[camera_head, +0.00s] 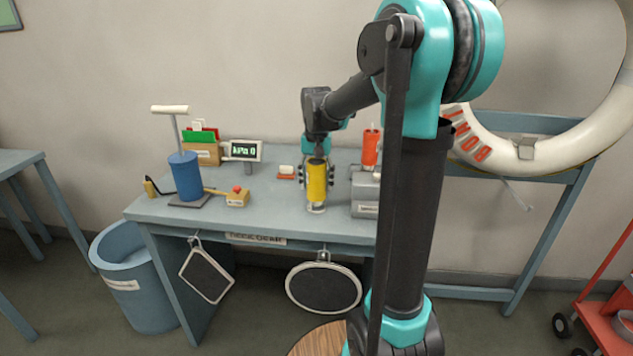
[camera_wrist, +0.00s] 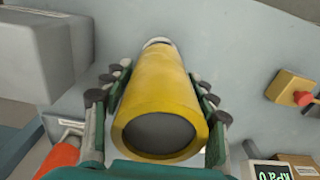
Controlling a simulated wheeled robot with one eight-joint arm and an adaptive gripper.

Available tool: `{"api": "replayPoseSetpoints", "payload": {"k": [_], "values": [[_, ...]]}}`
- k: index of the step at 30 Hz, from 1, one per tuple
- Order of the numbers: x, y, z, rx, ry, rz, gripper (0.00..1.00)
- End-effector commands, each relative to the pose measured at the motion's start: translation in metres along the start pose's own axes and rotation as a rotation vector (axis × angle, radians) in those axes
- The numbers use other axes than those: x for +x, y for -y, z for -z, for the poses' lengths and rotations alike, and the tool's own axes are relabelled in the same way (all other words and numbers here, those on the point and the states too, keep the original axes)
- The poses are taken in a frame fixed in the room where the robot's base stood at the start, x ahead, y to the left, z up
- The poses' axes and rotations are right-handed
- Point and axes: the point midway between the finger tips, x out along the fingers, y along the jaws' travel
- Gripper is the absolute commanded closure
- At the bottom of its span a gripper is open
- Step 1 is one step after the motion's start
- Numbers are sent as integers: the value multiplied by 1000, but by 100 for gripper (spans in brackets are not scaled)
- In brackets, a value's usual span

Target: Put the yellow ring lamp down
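The yellow ring lamp (camera_head: 317,186) is a yellow cylinder with a pale ring-like end at the bottom. It hangs upright below my gripper (camera_head: 317,170), over the front part of the blue-grey table (camera_head: 265,193). My gripper's fingers lie on both sides of the lamp in the wrist view, where the yellow body (camera_wrist: 165,90) fills the middle and its dark round end faces the camera. My gripper is shut on the lamp. I cannot tell whether the lamp's lower end touches the tabletop.
A grey box (camera_head: 365,194) and an orange cylinder (camera_head: 370,147) stand to the right. A blue pump (camera_head: 186,176), a yellow box with a red button (camera_head: 237,197) and a kPa display (camera_head: 244,151) stand left. Tabletop between the button box and lamp is clear.

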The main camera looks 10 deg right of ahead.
Motion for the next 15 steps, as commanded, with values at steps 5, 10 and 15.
{"api": "replayPoseSetpoints", "payload": {"k": [5, 10, 15], "values": [[0, 0, 0, 0, 0, 0, 28], [0, 0, 0, 0, 0, 0, 28], [-9, 0, 0, 0, 0, 0, 28]]}}
